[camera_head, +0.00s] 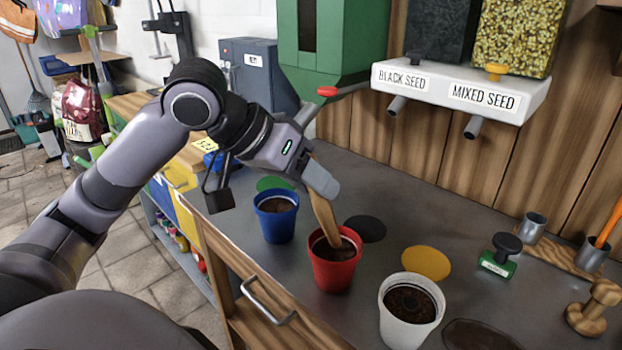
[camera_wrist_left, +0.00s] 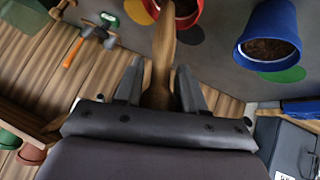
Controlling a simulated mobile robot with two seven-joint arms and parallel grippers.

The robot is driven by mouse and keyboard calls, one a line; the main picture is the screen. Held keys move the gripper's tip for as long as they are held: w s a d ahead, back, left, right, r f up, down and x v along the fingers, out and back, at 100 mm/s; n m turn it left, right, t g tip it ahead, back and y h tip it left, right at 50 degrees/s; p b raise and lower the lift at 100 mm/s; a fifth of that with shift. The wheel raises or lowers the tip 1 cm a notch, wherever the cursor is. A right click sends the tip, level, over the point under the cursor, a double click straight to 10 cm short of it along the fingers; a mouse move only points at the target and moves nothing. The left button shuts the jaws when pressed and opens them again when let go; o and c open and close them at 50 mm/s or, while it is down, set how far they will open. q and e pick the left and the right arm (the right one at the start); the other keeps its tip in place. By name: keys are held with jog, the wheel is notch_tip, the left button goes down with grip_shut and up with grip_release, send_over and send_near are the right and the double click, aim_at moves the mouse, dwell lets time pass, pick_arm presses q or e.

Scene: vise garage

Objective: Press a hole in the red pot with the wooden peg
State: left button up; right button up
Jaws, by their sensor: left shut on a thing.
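The red pot (camera_head: 334,272) stands on the grey bench, filled with dark soil (camera_head: 345,250). My left gripper (camera_head: 319,182) is above it, shut on the wooden peg (camera_head: 324,215). The peg leans slightly, and its lower end reaches down inside the pot's rim to the soil. I cannot tell how deep the tip sits. In the left wrist view, the peg (camera_wrist_left: 162,60) runs from between the fingers (camera_wrist_left: 160,90) toward the red pot (camera_wrist_left: 188,18) at the top edge. My right gripper is not in view.
A blue pot (camera_head: 279,228) stands left of the red one, a white pot (camera_head: 393,325) to its right. Coloured discs lie behind, including a yellow one (camera_head: 427,263). A seed dispenser (camera_head: 455,85) hangs on the wall.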

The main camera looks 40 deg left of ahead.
pick_arm(q)
jog(key=shift+f, duration=0.2)
jog(key=shift+f+b, duration=0.5)
dwell(0.5)
dwell(0.6)
